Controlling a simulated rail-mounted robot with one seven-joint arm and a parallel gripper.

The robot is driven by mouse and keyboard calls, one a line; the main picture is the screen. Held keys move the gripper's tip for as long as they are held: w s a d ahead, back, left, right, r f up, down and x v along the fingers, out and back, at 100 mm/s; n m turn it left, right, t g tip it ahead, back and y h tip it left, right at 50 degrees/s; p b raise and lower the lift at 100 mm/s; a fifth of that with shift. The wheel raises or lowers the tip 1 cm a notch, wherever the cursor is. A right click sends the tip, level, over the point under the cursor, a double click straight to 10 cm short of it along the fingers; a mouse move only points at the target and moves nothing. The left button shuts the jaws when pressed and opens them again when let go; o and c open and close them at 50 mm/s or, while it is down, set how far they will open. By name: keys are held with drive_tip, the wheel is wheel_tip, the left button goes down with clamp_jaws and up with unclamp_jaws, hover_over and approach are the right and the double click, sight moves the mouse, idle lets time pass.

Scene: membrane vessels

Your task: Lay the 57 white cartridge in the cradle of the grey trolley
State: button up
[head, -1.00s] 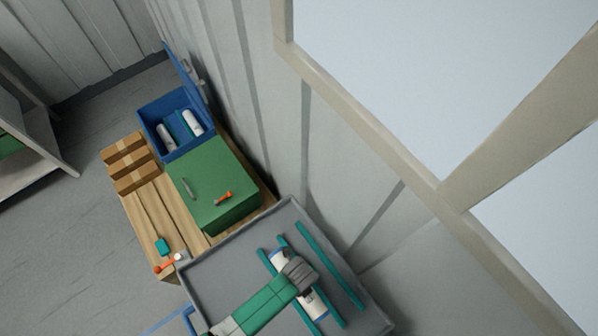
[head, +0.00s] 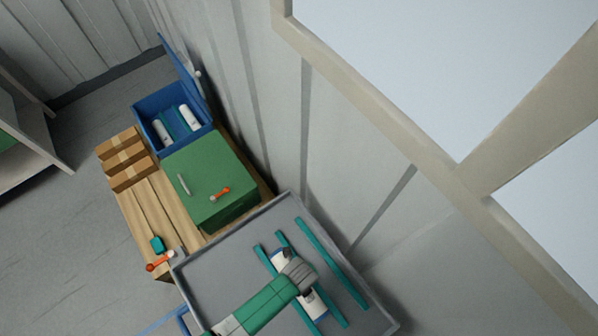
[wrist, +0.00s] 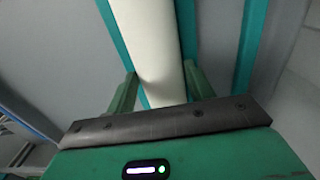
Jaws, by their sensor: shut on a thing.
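The white cartridge (head: 315,304) lies along the teal rails of the cradle (head: 296,257) on the grey trolley (head: 215,258). My gripper (head: 299,273) is over the middle of the cartridge and hides part of it. In the wrist view the cartridge (wrist: 150,45) runs between the two green fingers of my gripper (wrist: 155,95), which are shut on it. Teal rails show on both sides of it. I cannot read a number on it, nor tell if it fully rests on the rails.
An open blue box (head: 148,110) holds two more white cartridges (head: 188,117). A green case (head: 215,170) with an orange-handled tool (head: 220,193) stands beside it on a wooden pallet (head: 146,205). Brown cartons (head: 126,160) sit at its left. The wall is close behind the trolley.

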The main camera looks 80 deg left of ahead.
drive_tip(key=o, duration=1.2)
drive_tip(key=shift+c, duration=0.2)
wheel_tip(320, 180, up, 8)
drive_tip(key=shift+f+p, duration=0.1)
drive_tip(key=shift+p, duration=0.4)
